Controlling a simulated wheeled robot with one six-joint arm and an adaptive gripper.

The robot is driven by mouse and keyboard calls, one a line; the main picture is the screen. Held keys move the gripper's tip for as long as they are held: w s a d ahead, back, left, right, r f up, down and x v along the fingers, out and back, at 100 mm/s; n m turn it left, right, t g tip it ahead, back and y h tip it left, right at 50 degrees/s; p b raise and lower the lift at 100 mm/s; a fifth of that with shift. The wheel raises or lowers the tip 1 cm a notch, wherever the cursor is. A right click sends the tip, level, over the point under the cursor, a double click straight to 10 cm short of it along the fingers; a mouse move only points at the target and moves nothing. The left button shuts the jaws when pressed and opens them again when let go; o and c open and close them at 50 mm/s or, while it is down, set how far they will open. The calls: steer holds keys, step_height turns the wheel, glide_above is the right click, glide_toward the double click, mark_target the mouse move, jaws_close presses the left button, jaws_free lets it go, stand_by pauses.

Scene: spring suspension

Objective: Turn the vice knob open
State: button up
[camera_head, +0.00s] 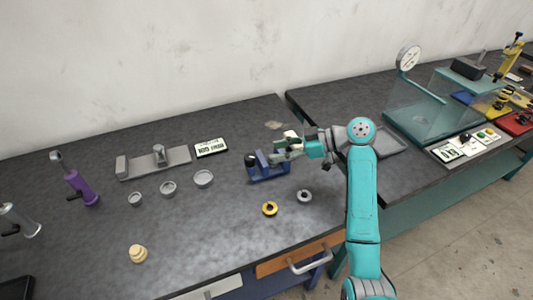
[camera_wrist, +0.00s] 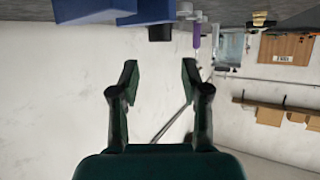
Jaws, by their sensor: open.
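The blue vice (camera_head: 268,172) stands on the dark table near its right end. A dark knob-like end (camera_head: 250,160) shows at its left side. My gripper (camera_head: 288,148) is over the right part of the vice, reaching in from the right, and partly hides it. In the wrist view, which is upside down, my gripper (camera_wrist: 160,80) has its two fingers apart with nothing between them. Blue vice parts (camera_wrist: 90,10) and a dark round piece (camera_wrist: 159,33) lie beyond the fingertips at the top. I cannot tell whether the gripper touches the vice.
A yellow ring (camera_head: 270,209) and a grey ring (camera_head: 304,196) lie in front of the vice. A label plate (camera_head: 211,147), grey fixture (camera_head: 170,161) and several metal cups lie to the left. A purple tool (camera_head: 82,188) stands farther left. The table's front middle is mostly clear.

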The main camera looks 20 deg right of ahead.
steer(key=shift+v, duration=0.8)
steer(key=m+t+h, duration=0.5)
steer(key=m, duration=0.1)
glide_toward(251, 157)
steer(key=x, duration=1)
steer(key=shift+w+a+f, duration=0.15)
steer(key=shift+w+a, duration=0.05)
steer(key=shift+w, duration=0.1)
steer(key=shift+c, duration=0.3)
jaws_close()
